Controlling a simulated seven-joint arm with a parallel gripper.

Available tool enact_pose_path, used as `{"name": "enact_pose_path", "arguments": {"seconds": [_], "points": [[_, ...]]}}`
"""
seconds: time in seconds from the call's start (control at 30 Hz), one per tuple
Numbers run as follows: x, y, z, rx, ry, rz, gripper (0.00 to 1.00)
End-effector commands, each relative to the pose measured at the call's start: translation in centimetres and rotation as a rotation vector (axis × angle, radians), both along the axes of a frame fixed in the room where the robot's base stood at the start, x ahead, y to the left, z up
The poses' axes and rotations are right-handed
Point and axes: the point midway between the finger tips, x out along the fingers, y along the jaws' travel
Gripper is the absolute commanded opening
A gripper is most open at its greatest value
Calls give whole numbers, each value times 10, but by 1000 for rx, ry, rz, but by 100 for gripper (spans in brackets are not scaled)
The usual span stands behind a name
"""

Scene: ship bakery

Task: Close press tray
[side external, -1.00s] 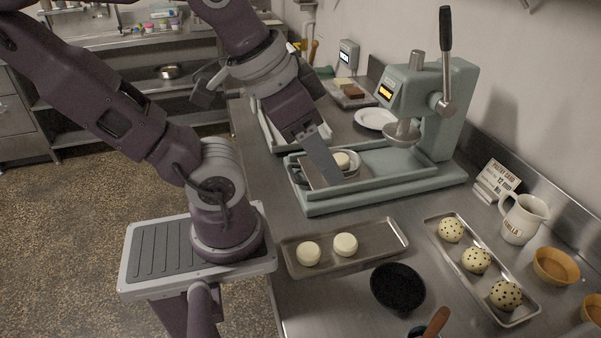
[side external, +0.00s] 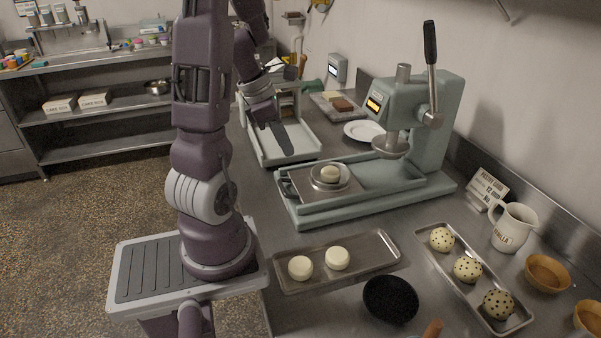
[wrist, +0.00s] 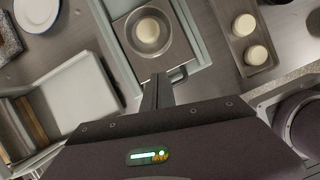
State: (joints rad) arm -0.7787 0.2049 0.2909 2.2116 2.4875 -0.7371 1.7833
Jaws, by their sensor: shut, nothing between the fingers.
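The pale green press (side external: 430,120) stands on the counter with its lever upright. Its metal press tray (side external: 303,186) lies at the left end of the bed, out from under the press head (side external: 391,147). A round dish (side external: 345,181) with a pale dough ball (side external: 330,173) sits on the tray. In the wrist view the tray (wrist: 121,28) has a dark handle (wrist: 178,75) at its near end. My gripper (side external: 284,140) is shut and empty, above and behind the tray's left end. In the wrist view its fingers (wrist: 157,92) appear just left of the handle; contact cannot be told.
A second pale green tray unit (side external: 300,148) stands behind the press. A baking tray (side external: 375,250) with two dough pieces lies in front, beside a black bowl (side external: 390,299). A tray of speckled balls (side external: 440,262) and a jug (side external: 513,228) are at right. A white plate (side external: 362,131) lies behind.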

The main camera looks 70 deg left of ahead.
Motion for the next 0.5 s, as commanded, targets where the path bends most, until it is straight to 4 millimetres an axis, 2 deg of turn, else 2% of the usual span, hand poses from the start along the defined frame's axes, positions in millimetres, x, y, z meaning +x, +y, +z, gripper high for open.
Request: {"name": "enact_pose_path", "arguments": {"seconds": [0.3, 0.5], "points": [[23, -6, -59, -4, 1, 5, 0], [32, -8, -80, 0, -2, 4, 0]]}}
